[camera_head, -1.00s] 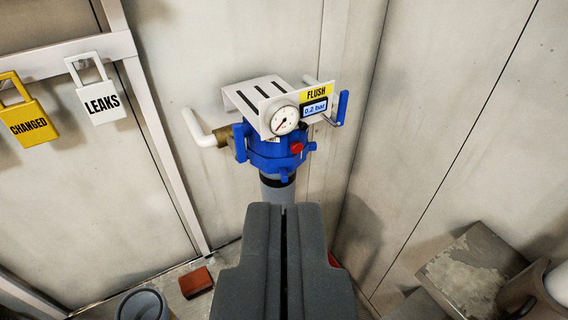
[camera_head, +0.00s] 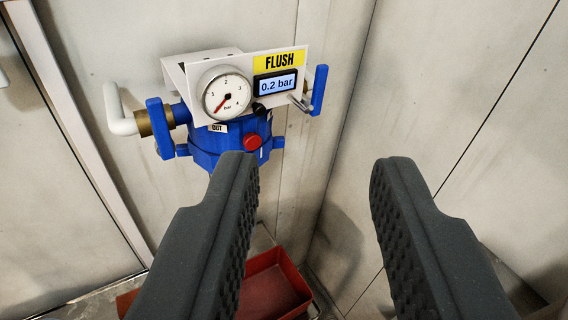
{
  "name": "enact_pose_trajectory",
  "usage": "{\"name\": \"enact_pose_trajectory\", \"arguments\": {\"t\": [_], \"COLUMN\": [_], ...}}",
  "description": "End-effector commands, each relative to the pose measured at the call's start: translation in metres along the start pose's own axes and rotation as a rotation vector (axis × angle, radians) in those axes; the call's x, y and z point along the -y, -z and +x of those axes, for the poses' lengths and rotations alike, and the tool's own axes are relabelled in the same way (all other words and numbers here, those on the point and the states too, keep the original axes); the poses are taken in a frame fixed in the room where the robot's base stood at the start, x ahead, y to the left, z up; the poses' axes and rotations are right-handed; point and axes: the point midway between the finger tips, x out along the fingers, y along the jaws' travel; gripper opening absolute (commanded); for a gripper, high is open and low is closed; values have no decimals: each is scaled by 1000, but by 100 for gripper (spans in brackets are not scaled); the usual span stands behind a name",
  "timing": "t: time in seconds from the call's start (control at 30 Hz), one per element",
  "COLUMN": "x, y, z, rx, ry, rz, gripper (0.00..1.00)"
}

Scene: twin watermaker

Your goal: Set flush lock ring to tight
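The flush unit is at upper centre-left, with a yellow FLUSH label (camera_head: 280,60) and a display (camera_head: 277,86) reading 0.2 bar. A round gauge (camera_head: 227,95) sits beside the display. Below them is the blue lock ring (camera_head: 205,152) with lugs and a red button (camera_head: 252,142); the left fingertip hides part of its lower side. My gripper (camera_head: 312,175) is open and empty. Its left finger overlaps the ring's lower right in the picture, and its right finger is well to the right over bare wall. I cannot tell any contact.
Blue handles stand left (camera_head: 159,128) and right (camera_head: 319,90) of the unit. A white pipe (camera_head: 117,112) joins at the left. A red tray (camera_head: 272,287) lies on the floor below. Wall panels close in behind and to the right.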

Motion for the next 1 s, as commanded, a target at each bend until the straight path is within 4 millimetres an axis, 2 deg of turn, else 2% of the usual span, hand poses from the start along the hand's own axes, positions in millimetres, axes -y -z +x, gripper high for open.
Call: {"name": "enact_pose_trajectory", "arguments": {"t": [0.03,0.2,0.37,0.5,0.7,0.87,1.0], "x": [-4,-3,8,23,37,41,46], "y": [-17,-69,-119,-155,-180,-182,-179], "z": [16,53,70,71,67,71,86], "rx": [-2,-46,-84,-113,-137,-145,-147], "ry": [-1,43,126,206,274,287,286], "rz": [-11,-38,-27,10,59,67,65], "gripper": [33,33,33,33,33,33,33]}}
